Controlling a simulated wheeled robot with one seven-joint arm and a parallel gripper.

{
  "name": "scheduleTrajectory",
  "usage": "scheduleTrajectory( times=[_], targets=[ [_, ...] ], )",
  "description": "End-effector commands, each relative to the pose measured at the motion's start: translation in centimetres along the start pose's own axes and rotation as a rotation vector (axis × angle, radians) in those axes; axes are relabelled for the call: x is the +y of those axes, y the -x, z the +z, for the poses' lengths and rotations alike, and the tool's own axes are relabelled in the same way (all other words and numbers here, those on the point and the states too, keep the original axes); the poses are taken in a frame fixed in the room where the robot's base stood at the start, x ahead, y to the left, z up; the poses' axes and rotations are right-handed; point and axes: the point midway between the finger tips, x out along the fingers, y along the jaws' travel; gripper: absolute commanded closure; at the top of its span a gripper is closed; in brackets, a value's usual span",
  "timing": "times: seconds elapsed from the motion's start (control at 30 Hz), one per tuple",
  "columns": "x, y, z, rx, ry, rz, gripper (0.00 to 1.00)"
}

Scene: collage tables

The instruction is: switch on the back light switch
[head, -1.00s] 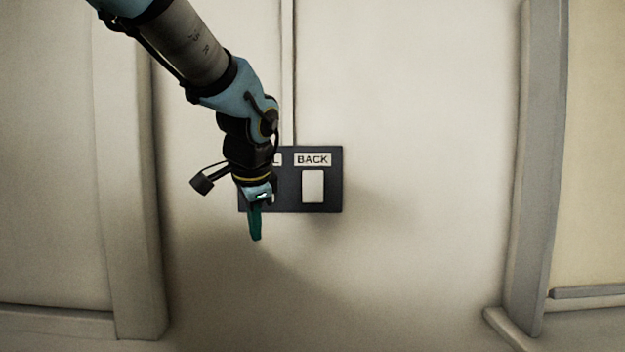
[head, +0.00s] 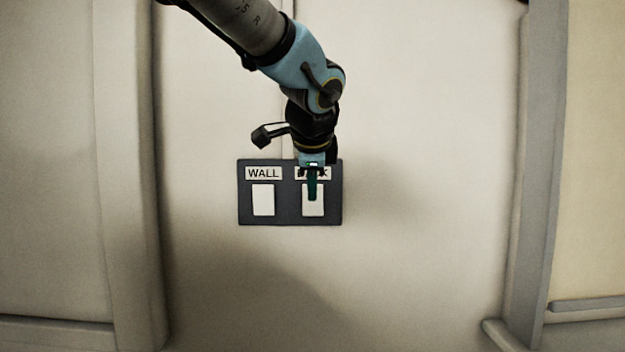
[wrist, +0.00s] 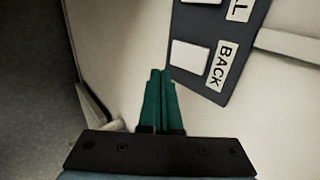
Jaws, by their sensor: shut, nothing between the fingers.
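A dark switch plate (head: 288,214) is on the pale wall, with two white rocker switches. The left switch (head: 263,200) sits under the label WALL. The back switch (head: 307,209) sits under the label BACK, partly covered by my gripper. My gripper (head: 312,197) is shut and empty, its green fingers in front of the BACK label and the upper part of that switch. In the wrist view, the closed fingertips (wrist: 160,73) point just beside the back switch (wrist: 188,57), with a small gap in the picture. I cannot tell whether they touch the plate.
A vertical conduit (wrist: 285,46) runs along the wall from the plate. Pale wall trim (head: 128,180) stands at the left and a grey frame (head: 535,180) at the right. The wall around the plate is clear.

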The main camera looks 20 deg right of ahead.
Motion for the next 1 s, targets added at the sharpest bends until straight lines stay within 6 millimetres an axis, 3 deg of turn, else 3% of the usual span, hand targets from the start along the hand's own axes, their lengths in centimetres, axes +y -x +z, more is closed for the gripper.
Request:
scheduleTrajectory(
  times=[0.2,0.4,0.63,1.0],
  targets=[
    [0.1,-4.7,0.0,-0.001,-0.002,0.005,1.0],
    [-1.4,-7.4,0.0,0.001,0.001,0.003,1.0],
    [-2.4,-8.9,0.0,0.002,-0.001,0.001,1.0],
    [-2.5,-9.1,0.0,0.002,0.0,0.0,1.0]
  ],
)
